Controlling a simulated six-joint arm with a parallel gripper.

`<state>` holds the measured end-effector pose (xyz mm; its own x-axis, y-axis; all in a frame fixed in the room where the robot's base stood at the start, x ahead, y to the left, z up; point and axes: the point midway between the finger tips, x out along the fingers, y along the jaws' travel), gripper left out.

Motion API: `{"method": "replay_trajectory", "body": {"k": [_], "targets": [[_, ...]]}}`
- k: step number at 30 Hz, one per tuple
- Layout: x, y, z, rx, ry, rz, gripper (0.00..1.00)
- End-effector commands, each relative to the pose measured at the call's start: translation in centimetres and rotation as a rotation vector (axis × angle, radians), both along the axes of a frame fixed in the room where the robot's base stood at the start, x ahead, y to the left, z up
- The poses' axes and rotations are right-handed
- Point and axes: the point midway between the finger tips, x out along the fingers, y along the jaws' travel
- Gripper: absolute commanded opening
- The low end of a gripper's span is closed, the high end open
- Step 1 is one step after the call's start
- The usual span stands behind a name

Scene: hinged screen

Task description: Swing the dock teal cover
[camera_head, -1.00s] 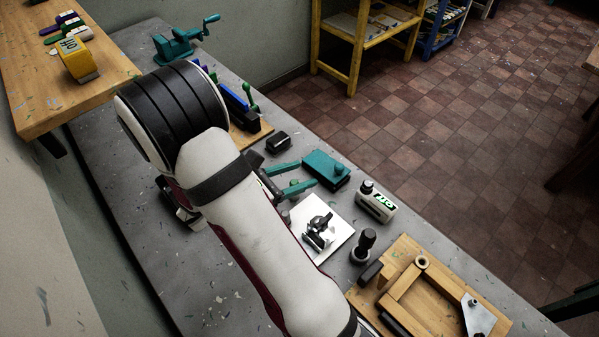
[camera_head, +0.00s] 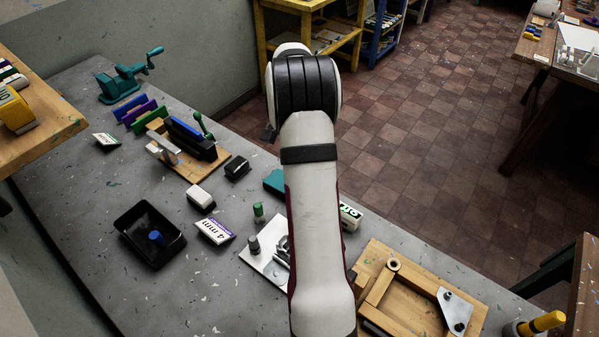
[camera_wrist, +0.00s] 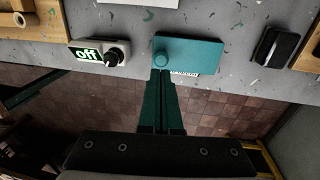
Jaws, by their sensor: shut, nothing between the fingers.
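In the head view only a corner of the teal cover (camera_head: 275,182) shows, as my arm hides the rest. My gripper (camera_wrist: 162,73) is shut and empty. Its teal fingertips appear right at the cover's edge by the knob; I cannot tell whether they touch. In the head view the fingers are hidden behind my arm.
A white box reading "off" (camera_wrist: 90,54) with a dark knob stands left of the cover in the wrist view. A black block (camera_wrist: 271,47) lies to its right. A wooden frame (camera_head: 375,295) and black tray (camera_head: 128,230) are on the bench. Open floor lies beyond the edge.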

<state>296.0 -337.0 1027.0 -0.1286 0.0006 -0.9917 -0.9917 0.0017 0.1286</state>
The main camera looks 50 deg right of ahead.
Motion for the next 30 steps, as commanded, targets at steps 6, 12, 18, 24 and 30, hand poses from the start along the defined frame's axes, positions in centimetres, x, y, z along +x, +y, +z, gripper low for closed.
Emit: {"method": "replay_trajectory", "body": {"k": [6, 12, 18, 24, 30], "targets": [[-0.5, 0.0, -3.3, 0.001, 0.001, 0.0, 0.0], [-0.6, 0.0, -4.2, 0.0, 0.0, 0.001, 0.0], [-0.6, 0.0, -4.2, -0.001, 0.0, 0.002, 0.0], [-1.3, 0.0, -5.1, 0.001, 0.002, 0.001, 0.0], [-1.8, 0.0, -6.1, 0.0, 0.002, 0.002, 0.0]]}}
